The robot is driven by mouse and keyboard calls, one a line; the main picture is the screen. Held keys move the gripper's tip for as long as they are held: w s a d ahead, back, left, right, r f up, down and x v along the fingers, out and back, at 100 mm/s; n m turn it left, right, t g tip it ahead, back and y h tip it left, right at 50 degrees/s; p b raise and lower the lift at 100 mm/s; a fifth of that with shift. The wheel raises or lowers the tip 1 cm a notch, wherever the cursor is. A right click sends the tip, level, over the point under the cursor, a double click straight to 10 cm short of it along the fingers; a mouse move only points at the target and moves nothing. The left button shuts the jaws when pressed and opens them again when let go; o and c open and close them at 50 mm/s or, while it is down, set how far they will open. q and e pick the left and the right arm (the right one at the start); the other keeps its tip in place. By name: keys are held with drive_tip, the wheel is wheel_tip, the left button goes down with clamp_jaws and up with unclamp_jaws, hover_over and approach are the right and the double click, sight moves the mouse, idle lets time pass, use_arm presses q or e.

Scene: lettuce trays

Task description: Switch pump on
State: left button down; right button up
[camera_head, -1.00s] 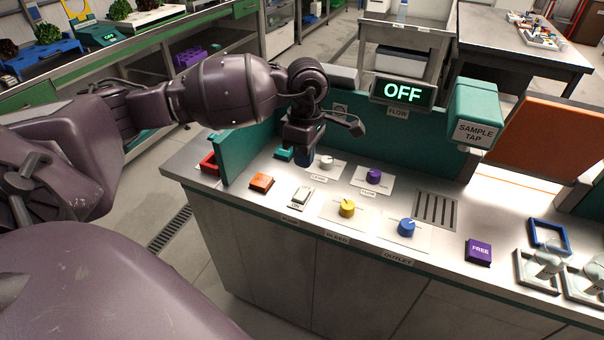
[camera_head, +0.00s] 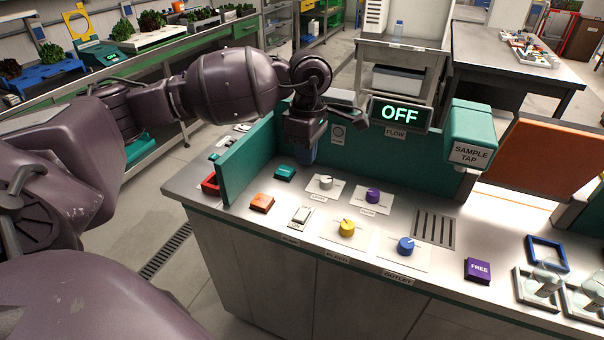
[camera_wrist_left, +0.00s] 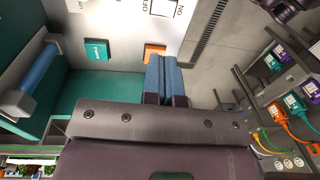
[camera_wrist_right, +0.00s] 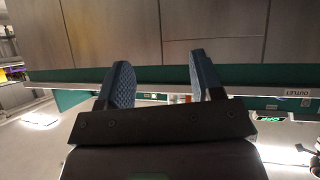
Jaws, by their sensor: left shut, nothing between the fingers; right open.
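The pump switch, a small white rocker (camera_head: 301,215) on a pale plate with an ON label, sits at the front left of the grey counter. Part of its plate also shows at the top of the left wrist view (camera_wrist_left: 165,6). My left gripper (camera_head: 303,152) is above the counter, behind the switch and apart from it. Its blue fingers are together and empty in the left wrist view (camera_wrist_left: 164,76). My right gripper (camera_wrist_right: 163,80) is open and empty, facing the cabinet front below the counter edge. It is out of the head view.
An orange button (camera_head: 262,203) and a teal button (camera_head: 285,173) are left of the switch. Yellow (camera_head: 347,228), blue (camera_head: 405,246), purple (camera_head: 373,195) and white (camera_head: 326,182) knobs are to its right. A teal panel (camera_head: 247,160) stands at left. The flow display (camera_head: 399,115) reads OFF.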

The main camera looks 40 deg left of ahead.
use_arm(q)
drive_tip(key=s+p, duration=0.1)
drive_tip(key=p, duration=0.2)
drive_tip(key=shift+s+d+r, duration=0.1)
drive_tip(key=shift+d, duration=0.05)
use_arm(e)
drive_tip(key=shift+s+d+r, duration=0.3)
drive_tip(key=shift+s+r, duration=0.45)
drive_tip(key=shift+r, duration=0.1)
use_arm(q)
approach(299, 218)
drive_tip(key=f, duration=0.7)
drive_tip(key=shift+s+f, duration=0.3)
use_arm(e)
drive_tip(key=shift+w, duration=0.2)
use_arm(q)
drive_tip(key=shift+d, duration=0.1)
